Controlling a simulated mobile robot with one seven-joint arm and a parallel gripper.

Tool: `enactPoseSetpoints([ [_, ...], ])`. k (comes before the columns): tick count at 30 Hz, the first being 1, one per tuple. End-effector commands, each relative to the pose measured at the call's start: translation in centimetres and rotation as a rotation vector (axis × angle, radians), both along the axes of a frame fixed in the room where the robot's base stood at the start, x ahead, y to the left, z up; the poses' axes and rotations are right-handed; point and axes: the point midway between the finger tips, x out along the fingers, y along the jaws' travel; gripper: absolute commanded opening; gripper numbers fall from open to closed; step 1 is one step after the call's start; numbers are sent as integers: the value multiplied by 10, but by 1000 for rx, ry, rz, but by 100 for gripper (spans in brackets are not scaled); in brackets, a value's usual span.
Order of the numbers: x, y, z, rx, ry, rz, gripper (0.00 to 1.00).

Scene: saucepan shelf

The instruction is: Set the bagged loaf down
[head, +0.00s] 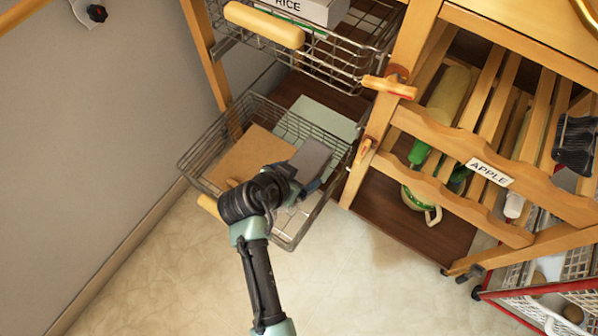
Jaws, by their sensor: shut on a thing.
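My arm reaches up from the bottom of the head view, and my gripper (304,190) is over the right front part of the lower pulled-out wire basket (188,160). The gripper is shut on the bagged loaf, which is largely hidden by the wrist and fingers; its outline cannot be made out. A flat grey-brown item (311,158) shows just beyond the fingers. Whether the held loaf touches the basket floor cannot be told.
The basket also holds a tan board or box (248,155) and a pale green flat item (318,122). An upper wire basket (345,60) with a white RICE box (300,8) overhangs behind. A wooden rack (450,150) stands right, a wall left.

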Motion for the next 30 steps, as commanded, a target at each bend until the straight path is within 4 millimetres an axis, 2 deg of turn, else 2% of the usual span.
enactPoseSetpoints([
  [12, 1, 0, -8, -1, -4, 1, 0],
  [13, 0, 0, -10, -1, 0, 1, 93],
  [14, 0, 0, -10, -1, 0, 1, 99],
  [23, 0, 0, -7, 0, 0, 0, 100],
  [26, 0, 0, 5, 1, -2, 0, 100],
  [30, -13, 10, 25, -1, 2, 4, 100],
])
